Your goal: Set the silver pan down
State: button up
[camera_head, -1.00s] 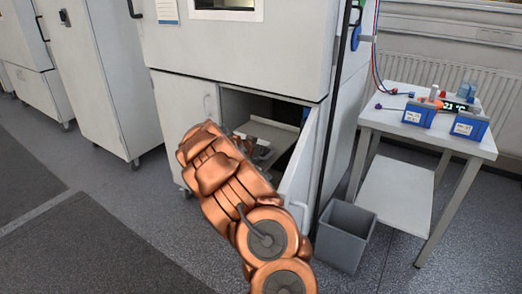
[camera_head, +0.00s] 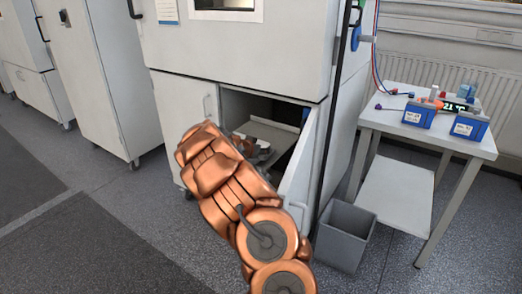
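My copper-coloured arm reaches into the open lower compartment (camera_head: 283,109) of the large grey cabinet. My gripper (camera_head: 262,147) is at the opening, mostly hidden behind my arm. Only small grey and whitish parts show beside the arm, and I cannot tell whether its fingers are open or shut. I cannot make out the silver pan for certain; my arm hides much of the compartment. A pale flat shelf or tray (camera_head: 278,135) shows inside, behind the gripper.
The compartment's door (camera_head: 301,170) stands open to the right of my arm. A grey bin (camera_head: 344,236) stands on the floor beside it. A white table (camera_head: 395,123) at the right carries blue battery boxes (camera_head: 467,126). The floor at the left is clear.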

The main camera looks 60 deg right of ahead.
jog(key=v, duration=1.1)
jog(key=shift+b, duration=0.4)
jog(key=s+a+r+n+g+y, duration=0.15)
jog(key=s+a+r, duration=0.35)
jog(key=s+a, duration=0.5)
jog(key=s+a+f+n+y, duration=0.2)
jog(key=s+a+n, duration=0.3)
jog(key=a, duration=0.8)
jog(key=s+a+f+n+g+y, duration=0.1)
jog(key=s+a+n+y, duration=0.4)
jog(key=a, duration=0.8)
jog(key=s+a+f+n+g+y, duration=0.1)
jog(key=s+a+f+n+y, duration=0.2)
jog(key=s+a+n, duration=0.3)
jog(key=s+a, duration=0.3)
jog(key=a, duration=0.4)
jog(key=shift+s+a+y, duration=0.25)
jog(key=shift+y, duration=0.1)
jog(key=shift+f, duration=0.1)
